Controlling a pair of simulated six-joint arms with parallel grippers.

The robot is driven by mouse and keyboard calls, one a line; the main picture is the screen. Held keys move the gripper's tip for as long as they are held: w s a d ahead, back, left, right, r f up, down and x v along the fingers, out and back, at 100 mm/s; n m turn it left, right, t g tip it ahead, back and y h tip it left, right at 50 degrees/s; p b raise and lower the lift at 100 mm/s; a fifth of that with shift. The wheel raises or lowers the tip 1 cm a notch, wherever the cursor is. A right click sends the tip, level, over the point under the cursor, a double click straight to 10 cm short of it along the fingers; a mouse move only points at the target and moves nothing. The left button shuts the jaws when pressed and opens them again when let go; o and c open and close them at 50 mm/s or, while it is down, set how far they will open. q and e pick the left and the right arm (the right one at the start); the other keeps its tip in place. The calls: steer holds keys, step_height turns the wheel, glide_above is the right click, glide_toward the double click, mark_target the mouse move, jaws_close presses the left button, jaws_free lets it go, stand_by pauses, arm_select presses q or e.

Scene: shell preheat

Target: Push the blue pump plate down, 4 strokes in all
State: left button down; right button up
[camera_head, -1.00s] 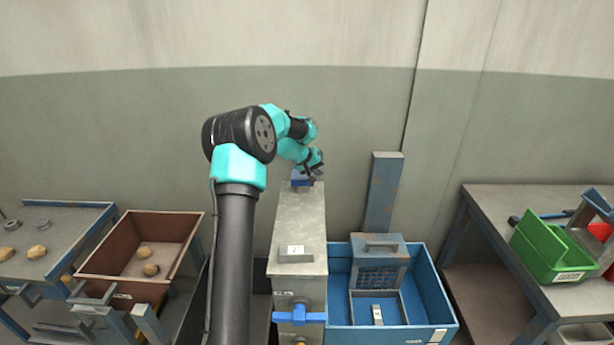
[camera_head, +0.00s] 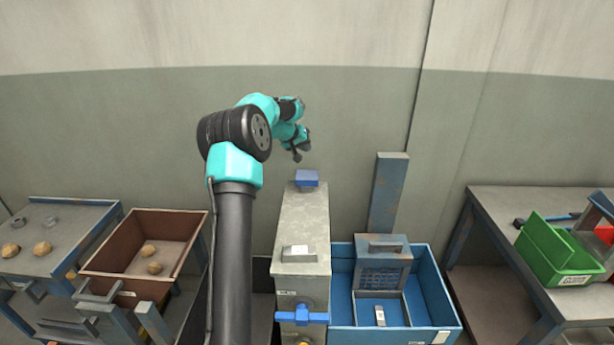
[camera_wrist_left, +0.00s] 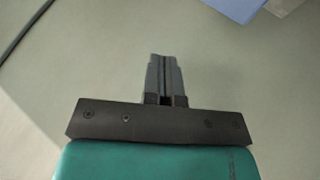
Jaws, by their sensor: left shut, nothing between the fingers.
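The blue pump plate (camera_head: 307,178) sits at the far end of the top of a tall grey metal housing (camera_head: 303,225). My left gripper (camera_head: 297,157) is above and slightly left of the plate, apart from it. In the left wrist view the two fingers (camera_wrist_left: 164,75) are together with nothing between them. A blue surface, likely the plate (camera_wrist_left: 228,8), shows at the top right edge of that view. My right gripper is in no view.
A blue valve handle (camera_head: 302,316) is on the housing's front. To the right stand a blue bin (camera_head: 437,300) with a grey caged box and a rusty post (camera_head: 387,195). A brown tray (camera_head: 190,225) with stones stands left. A green bin (camera_head: 548,250) sits on the right table.

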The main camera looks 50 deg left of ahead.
mark_target(306, 174)
arm_select(q)
steer(key=shift+f, duration=4.15)
steer(key=shift+f, duration=0.4)
steer(key=shift+f, duration=1.75)
stand_by(0.8)
steer(key=shift+r, duration=2.15)
